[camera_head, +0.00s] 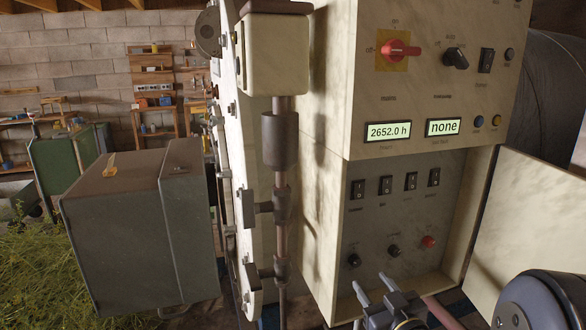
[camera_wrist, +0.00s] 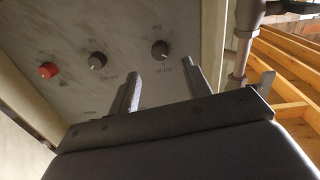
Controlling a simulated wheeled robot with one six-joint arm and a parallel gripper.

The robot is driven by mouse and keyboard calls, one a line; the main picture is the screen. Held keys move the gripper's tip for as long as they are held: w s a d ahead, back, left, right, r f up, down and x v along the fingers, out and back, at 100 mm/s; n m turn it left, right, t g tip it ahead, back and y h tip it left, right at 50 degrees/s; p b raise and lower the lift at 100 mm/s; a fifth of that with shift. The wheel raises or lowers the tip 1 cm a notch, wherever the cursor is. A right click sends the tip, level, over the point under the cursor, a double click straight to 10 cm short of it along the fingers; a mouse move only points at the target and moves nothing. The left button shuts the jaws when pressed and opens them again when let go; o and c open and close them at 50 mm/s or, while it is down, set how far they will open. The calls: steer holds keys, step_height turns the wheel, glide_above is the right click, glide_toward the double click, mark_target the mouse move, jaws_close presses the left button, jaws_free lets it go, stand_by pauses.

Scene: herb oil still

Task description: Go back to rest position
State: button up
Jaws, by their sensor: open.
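My gripper (camera_head: 371,282) is at the bottom of the head view, in front of the lower part of the cream control cabinet (camera_head: 322,220). Its two fingers are apart with nothing between them. In the wrist view my gripper (camera_wrist: 165,78) points at the recessed grey panel (camera_wrist: 115,25), its fingers near a black knob (camera_wrist: 160,49). A second black knob (camera_wrist: 97,60) and a red button (camera_wrist: 47,70) are to the left there. I cannot tell if the fingertips touch the panel.
The cabinet door (camera_head: 530,225) stands open at the right, close to my arm. Above are a red switch (camera_head: 402,50) and displays reading "2652.0 h" (camera_head: 388,131) and "none" (camera_head: 443,127). A vertical pipe (camera_head: 281,190) and grey-green box (camera_head: 135,235) stand left.

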steer(key=shift+v, duration=2.05)
